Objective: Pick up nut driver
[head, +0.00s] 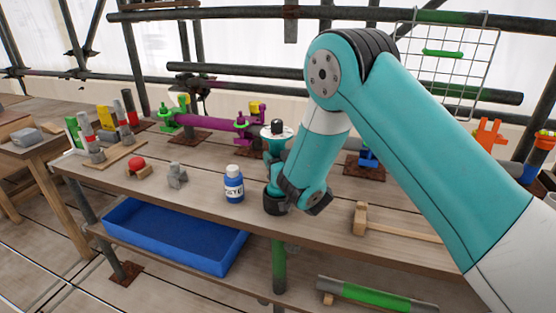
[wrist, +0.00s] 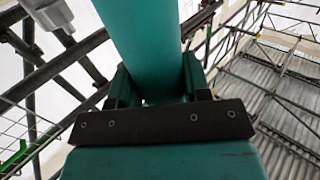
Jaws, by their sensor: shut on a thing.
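In the wrist view my gripper (wrist: 158,88) has its two dark teal fingers closed on either side of a smooth teal rounded shaft. This shaft, which looks like the handle of the nut driver (wrist: 148,45), runs up and out at the top edge. Its far end is out of view. In the head view my arm comes in from the right and bends down over the middle of the workbench. My jaws and what they hold cannot be made out clearly there.
On the workbench (head: 320,225) stand a blue-and-white bottle (head: 234,188), a grey block (head: 177,176), a red-topped piece (head: 137,165) and a mallet (head: 361,218). Purple clamped pipework (head: 205,123) lies behind. A blue tray (head: 165,228) is below. Scaffold poles and a mesh panel (head: 475,75) stand behind.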

